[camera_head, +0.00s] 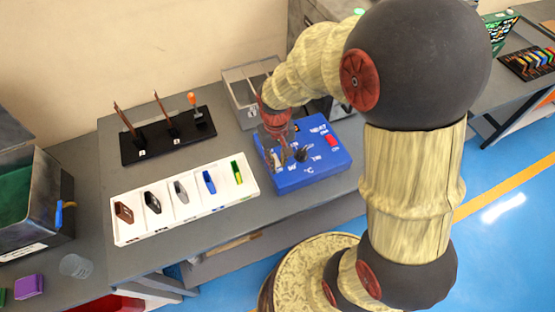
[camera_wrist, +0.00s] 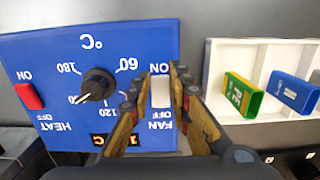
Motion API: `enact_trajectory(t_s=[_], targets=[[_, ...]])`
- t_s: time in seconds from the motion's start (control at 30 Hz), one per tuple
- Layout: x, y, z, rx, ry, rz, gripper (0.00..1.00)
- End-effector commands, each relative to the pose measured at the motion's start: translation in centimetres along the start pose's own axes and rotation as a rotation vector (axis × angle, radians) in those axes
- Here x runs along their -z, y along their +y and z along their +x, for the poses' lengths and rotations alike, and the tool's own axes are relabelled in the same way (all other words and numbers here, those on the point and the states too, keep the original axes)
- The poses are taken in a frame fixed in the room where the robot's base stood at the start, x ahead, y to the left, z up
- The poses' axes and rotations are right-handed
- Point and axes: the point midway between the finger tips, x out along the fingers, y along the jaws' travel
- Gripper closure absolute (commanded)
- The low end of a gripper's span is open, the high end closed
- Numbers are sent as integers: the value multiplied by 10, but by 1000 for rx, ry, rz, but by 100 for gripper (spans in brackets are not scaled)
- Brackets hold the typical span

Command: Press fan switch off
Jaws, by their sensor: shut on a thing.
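The blue control box (camera_head: 325,165) stands on the grey bench. In the wrist view its panel (camera_wrist: 60,55) appears upside down. The white fan switch (camera_wrist: 160,92) sits between its ON and OFF labels, with one finger on each side of it. My gripper (camera_wrist: 156,90) is shut on the fan switch. In the head view my gripper (camera_head: 288,154) is over the left part of the box and hides the switch there. The switch's tilt is hard to tell.
The black temperature knob (camera_wrist: 97,85) is close beside one finger, and the red heat switch (camera_wrist: 29,96) lies beyond it. A white tray (camera_head: 130,230) with several coloured pieces stands beside the box. A black stand (camera_head: 150,152) with upright rods is behind it.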

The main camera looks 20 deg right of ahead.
Motion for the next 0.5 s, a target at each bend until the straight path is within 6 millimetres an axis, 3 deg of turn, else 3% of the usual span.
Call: enact_trajectory(t_s=[0.5], targets=[[7, 0, -7, 0, -234, 1, 100]])
